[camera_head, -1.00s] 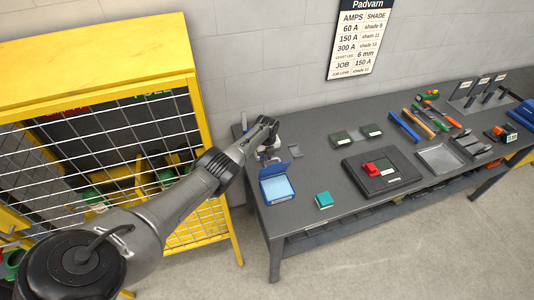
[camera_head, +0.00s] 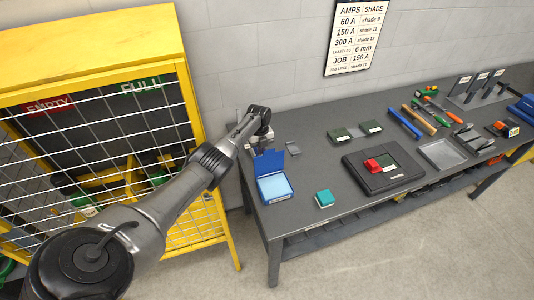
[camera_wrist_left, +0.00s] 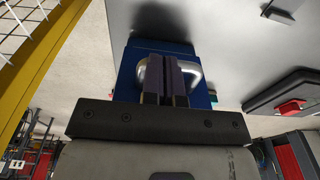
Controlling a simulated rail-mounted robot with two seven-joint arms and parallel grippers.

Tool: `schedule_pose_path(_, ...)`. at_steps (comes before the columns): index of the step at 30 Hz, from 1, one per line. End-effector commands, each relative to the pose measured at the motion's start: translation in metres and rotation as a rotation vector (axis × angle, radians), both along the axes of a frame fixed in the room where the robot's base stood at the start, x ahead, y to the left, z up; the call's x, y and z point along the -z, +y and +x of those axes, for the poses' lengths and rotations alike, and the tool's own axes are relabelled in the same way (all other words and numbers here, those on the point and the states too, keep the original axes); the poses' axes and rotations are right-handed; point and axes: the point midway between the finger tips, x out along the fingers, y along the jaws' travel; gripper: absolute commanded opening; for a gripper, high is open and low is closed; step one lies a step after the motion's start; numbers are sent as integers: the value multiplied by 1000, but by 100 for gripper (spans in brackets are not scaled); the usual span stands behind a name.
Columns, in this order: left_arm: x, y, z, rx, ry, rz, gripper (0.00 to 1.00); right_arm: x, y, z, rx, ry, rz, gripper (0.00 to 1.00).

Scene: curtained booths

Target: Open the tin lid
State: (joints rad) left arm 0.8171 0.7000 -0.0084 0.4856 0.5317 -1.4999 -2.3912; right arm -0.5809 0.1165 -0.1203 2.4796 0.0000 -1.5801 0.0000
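The tin (camera_head: 274,189) is a small blue box at the table's left end, with a pale blue inside showing. Its blue lid (camera_head: 269,161) stands raised at the back edge, so the tin is open. My left gripper (camera_head: 256,146) is just behind the lid, its tips largely hidden there in the head view. In the left wrist view its two dark fingers (camera_wrist_left: 166,80) are together, in front of a blue surface (camera_wrist_left: 126,74) that looks like the lid. Shiny curved metal shows beside them. I cannot tell whether they touch the lid. My right gripper is not in view.
A teal block (camera_head: 325,198) lies right of the tin. Beyond it are a dark tray with a red piece (camera_head: 372,165), dark green blocks (camera_head: 340,135) and several tools. A yellow mesh cage (camera_head: 100,55) stands close on the left.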

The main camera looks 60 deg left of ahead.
Motion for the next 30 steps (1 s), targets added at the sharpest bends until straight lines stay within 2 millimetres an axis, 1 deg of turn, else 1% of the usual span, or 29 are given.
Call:
schedule_pose_path(1, 6, 0, -2, -3, 7, -16, 0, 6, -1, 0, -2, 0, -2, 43)
schedule_pose_path(6, 6, 5, -6, -8, 11, -38, 0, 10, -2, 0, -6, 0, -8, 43)
schedule_pose_path(23, 4, 7, -7, -9, 11, -45, 0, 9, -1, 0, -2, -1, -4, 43)
schedule_pose_path(26, -2, 8, -7, -9, 11, -44, 0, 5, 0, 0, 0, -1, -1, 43)
schedule_pose_path(29, -17, 10, -7, -11, 8, -41, 0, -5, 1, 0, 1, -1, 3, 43)
schedule_pose_path(30, -25, 11, -7, -11, 8, -40, 0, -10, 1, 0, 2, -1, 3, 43)
